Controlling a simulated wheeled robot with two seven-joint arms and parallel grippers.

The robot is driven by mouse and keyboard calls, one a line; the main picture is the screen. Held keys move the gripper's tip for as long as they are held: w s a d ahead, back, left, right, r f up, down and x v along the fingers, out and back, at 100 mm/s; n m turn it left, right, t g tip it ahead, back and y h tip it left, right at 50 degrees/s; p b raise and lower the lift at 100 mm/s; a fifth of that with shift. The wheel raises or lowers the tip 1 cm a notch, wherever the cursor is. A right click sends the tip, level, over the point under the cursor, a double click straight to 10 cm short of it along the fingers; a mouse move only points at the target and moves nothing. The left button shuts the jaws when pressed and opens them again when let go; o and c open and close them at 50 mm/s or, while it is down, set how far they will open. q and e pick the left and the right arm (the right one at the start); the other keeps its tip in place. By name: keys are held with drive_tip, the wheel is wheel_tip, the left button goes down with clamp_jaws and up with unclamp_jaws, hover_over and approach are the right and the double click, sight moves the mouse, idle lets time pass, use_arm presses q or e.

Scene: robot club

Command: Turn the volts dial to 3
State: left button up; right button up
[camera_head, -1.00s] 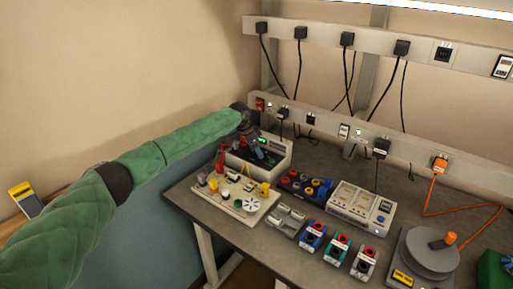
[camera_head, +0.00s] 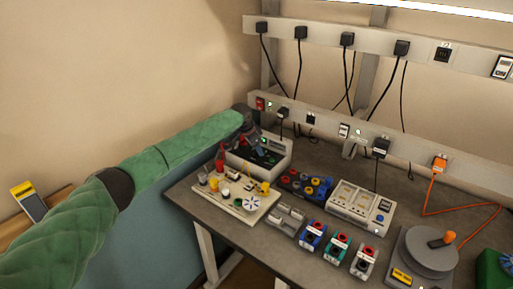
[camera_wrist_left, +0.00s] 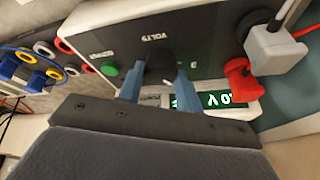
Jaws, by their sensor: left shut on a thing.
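The power supply (camera_head: 277,160) stands at the back left of the bench. In the left wrist view its panel (camera_wrist_left: 200,40) shows the word VOLTS, a green button and a lit green display, partly hidden by my gripper. My left gripper (camera_wrist_left: 159,90) has its two blue fingers on either side of the dark volts dial (camera_wrist_left: 160,70), shut on it. The dial's pointer and scale are mostly hidden, so its setting cannot be read. In the head view my left gripper (camera_head: 259,149) is small and dark in front of the panel. My right gripper is not in view.
A red plug (camera_wrist_left: 240,80) and a white plug (camera_wrist_left: 275,48) sit close beside the display. A cream board with small parts (camera_head: 236,205) lies in front of the supply. Colored terminal blocks and a turntable (camera_head: 425,255) stand to the right.

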use_arm(q)
drive_tip(key=shift+d+n, duration=0.1)
drive_tip(key=shift+n, duration=0.3)
drive_tip(key=shift+s+n+p, duration=0.1)
drive_tip(key=shift+n+p, duration=0.2)
drive_tip(key=shift+n, duration=0.1)
drive_tip(key=shift+n+t+y+p, duration=0.35)
drive_tip(key=shift+n+t+y, duration=0.05)
drive_tip(key=shift+n, duration=0.5)
drive_tip(key=shift+r+n, duration=0.1)
drive_tip(key=shift+n, duration=0.3)
drive_tip(key=shift+d+n+t+y+p, duration=0.1)
drive_tip(key=shift+n+t+y+p, duration=0.35)
drive_tip(key=shift+n, duration=0.75)
drive_tip(key=shift+n+y, duration=0.25)
drive_tip(key=shift+n, duration=0.05)
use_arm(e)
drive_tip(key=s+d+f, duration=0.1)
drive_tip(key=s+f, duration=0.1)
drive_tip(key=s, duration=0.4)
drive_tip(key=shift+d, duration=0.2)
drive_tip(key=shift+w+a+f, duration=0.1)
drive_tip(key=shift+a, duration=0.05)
